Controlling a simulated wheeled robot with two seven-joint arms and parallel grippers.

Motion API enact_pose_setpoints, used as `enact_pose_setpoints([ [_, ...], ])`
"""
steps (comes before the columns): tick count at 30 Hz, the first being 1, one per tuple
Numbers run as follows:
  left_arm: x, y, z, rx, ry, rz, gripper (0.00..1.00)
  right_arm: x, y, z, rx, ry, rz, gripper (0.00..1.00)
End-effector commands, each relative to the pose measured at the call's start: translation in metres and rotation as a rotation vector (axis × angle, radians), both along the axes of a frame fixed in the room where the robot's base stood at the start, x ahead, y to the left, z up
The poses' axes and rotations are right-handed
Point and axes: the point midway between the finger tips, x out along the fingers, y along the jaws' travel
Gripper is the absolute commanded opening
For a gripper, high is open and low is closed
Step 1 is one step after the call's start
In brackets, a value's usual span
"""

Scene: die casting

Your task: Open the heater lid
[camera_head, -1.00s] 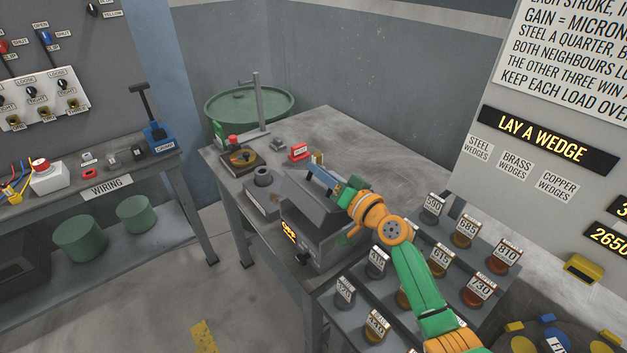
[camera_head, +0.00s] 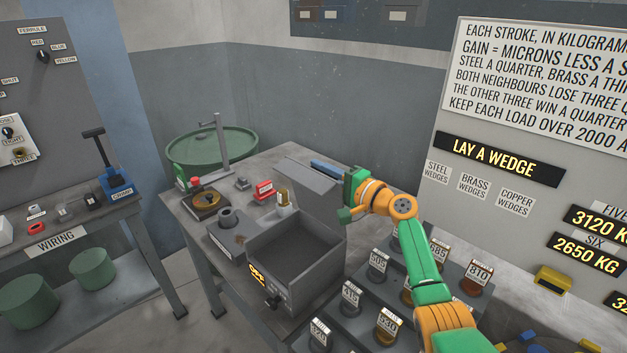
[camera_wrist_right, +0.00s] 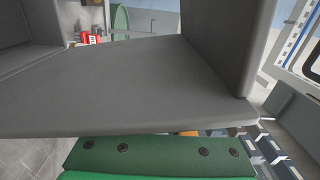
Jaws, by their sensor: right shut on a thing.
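The heater (camera_head: 297,285) is a dark grey box on the bench, with a lit yellow display on its front. Its lid (camera_head: 305,190) stands raised at the back edge, and the empty-looking inside of the box is exposed. A blue bar (camera_head: 328,168) shows behind the lid's top edge. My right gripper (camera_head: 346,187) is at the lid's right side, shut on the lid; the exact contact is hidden. In the right wrist view the grey lid (camera_wrist_right: 120,85) fills most of the picture, above my green gripper body. My left gripper is not in view.
A rack of numbered weights (camera_head: 350,300) stands right of the heater. A green drum (camera_head: 185,150) stands behind.

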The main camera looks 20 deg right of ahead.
Motion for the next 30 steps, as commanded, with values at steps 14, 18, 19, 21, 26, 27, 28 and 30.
enact_pose_setpoints([
  [14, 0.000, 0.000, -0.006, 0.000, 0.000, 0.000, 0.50, 0.005, -0.013, -0.002, 0.157, 0.054, -0.001, 0.00],
  [18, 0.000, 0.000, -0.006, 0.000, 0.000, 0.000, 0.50, 0.005, -0.014, -0.002, 0.166, 0.056, -0.001, 0.00],
  [19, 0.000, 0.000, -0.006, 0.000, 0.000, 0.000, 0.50, 0.005, -0.014, -0.002, 0.167, 0.056, -0.001, 0.00],
  [21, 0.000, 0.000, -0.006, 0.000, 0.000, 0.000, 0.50, 0.005, -0.014, -0.002, 0.167, 0.056, -0.001, 0.00],
  [26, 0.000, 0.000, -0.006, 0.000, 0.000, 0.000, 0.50, 0.005, -0.014, -0.002, 0.166, 0.056, -0.001, 0.00],
  [27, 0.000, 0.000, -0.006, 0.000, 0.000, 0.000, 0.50, 0.005, -0.014, -0.002, 0.166, 0.056, -0.001, 0.00],
  [28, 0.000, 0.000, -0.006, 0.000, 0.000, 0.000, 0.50, 0.005, -0.014, -0.002, 0.166, 0.056, -0.001, 0.00],
  [30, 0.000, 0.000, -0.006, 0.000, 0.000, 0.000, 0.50, 0.005, -0.014, -0.002, 0.166, 0.056, -0.001, 0.36],
])
